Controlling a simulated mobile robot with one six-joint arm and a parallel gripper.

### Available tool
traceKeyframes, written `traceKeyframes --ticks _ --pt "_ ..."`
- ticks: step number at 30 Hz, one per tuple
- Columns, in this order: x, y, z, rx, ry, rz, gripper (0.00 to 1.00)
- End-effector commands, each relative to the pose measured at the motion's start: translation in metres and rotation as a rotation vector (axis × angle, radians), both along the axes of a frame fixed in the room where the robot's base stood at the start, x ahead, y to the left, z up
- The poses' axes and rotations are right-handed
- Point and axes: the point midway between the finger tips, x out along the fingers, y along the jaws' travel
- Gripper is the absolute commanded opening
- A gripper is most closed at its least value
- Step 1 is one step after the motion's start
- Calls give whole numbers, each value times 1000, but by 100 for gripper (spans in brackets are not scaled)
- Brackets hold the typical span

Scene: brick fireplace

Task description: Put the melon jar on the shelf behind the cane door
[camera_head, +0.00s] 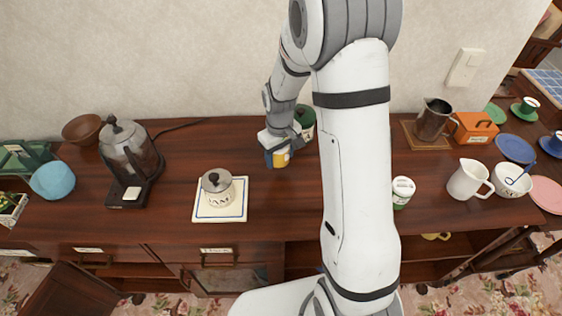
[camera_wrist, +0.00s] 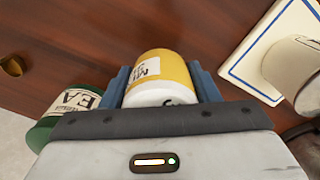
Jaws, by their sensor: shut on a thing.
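My gripper (camera_head: 277,152) is shut on a yellow and white jar (camera_head: 282,159), above or at the wooden counter. In the wrist view the jar (camera_wrist: 160,76) sits between the blue fingers (camera_wrist: 162,85). Its label is partly visible and seems to start with M; the rest is turned away. Below the counter, a dark wooden door panel (camera_head: 75,292) shows at lower left, and a framed panel (camera_head: 230,279) is under the drawer. I cannot tell which has cane. Open shelf space (camera_head: 302,253) shows in the lower cabinet, partly hidden by my arm.
A green tin (camera_wrist: 68,112) labelled TEA stands close beside my gripper. A jam pot (camera_head: 218,190) sits on a white, blue-edged tile (camera_head: 206,214). A coffee maker (camera_head: 130,155) stands left; a white pitcher (camera_head: 466,181) and a white canister (camera_head: 402,192) stand right.

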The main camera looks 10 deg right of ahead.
Motion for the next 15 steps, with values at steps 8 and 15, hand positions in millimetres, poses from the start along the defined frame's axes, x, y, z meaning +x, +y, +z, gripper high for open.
traceKeyframes --ticks 8,15 --pt "0 -1 -31 0 3 -3 21" --pt "0 -2 -50 -1 -1 -4 21"
